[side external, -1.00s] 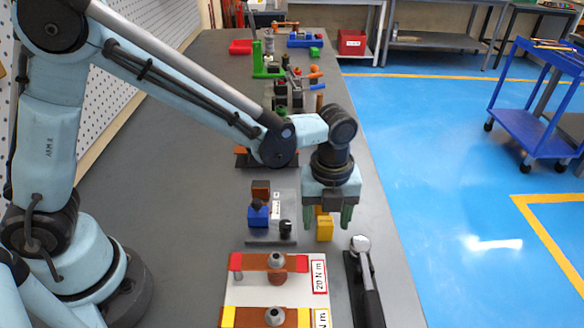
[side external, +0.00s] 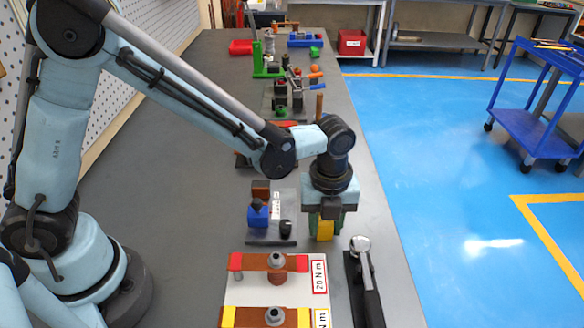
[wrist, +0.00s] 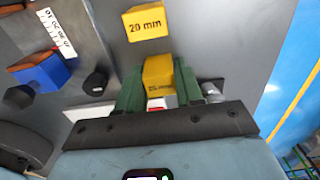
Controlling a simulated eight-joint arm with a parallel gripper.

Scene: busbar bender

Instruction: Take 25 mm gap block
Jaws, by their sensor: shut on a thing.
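My gripper (wrist: 160,95) is shut on a yellow block (wrist: 158,68), with a green finger on each side of it. Dark print shows on this block but is too small to read surely. In the side view the same yellow block (side external: 325,230) shows between the fingers of my gripper (side external: 325,226), low over the bench. A second yellow block (wrist: 145,22), marked "20 mm", lies just beyond it in the wrist view, apart from the fingers.
A bender with a blue block (side external: 257,216) and a black knob (side external: 286,228) stands to the left. A torque wrench (side external: 363,270) and a white board with copper bars (side external: 318,290) lie in front. Bare bench (side external: 190,150) is at the far left.

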